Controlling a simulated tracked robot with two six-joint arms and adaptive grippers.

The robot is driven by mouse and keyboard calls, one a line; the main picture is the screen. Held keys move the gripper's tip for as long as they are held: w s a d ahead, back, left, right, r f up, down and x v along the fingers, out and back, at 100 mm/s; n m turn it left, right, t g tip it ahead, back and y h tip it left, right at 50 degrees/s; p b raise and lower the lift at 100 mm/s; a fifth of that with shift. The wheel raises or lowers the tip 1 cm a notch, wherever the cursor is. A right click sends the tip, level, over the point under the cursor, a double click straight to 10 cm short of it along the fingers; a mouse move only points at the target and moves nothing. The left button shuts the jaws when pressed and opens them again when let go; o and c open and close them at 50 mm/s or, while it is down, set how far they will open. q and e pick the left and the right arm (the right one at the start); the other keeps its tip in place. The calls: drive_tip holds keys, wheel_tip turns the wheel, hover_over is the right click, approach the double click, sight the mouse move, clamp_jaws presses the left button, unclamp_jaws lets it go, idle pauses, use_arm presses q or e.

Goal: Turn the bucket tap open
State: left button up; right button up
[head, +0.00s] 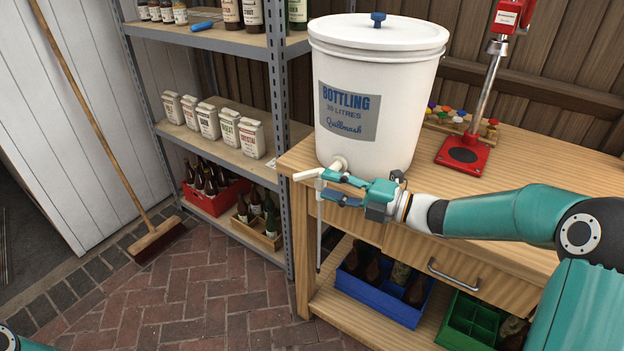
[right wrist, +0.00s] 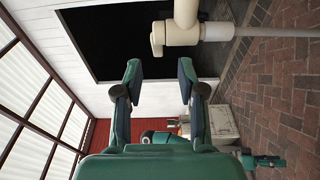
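The white bottling bucket (head: 410,105) stands on the left end of the wooden bench. Its cream tap (head: 307,174) juts out low on the bucket's front left side, with a thin pale tube (head: 319,235) hanging down. My right gripper (head: 333,189) is open beside the tap, its fingers pointing left towards it. In the right wrist view the tap (right wrist: 182,34) lies beyond the two spread fingertips (right wrist: 159,70), with nothing between them. Whether a finger touches the tap or tube cannot be told.
A red bottle capper (head: 466,152) and colourful caps stand right of the bucket on the bench (head: 535,170). Blue (head: 395,307) and green (head: 468,322) crates sit on the shelf below. A metal shelf unit (head: 277,130) stands close on the left. Brick floor lies open in front.

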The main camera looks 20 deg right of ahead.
drive_tip(key=v, duration=0.4)
drive_tip(key=shift+s+d, duration=0.1)
drive_tip(key=shift+s+f, duration=0.1)
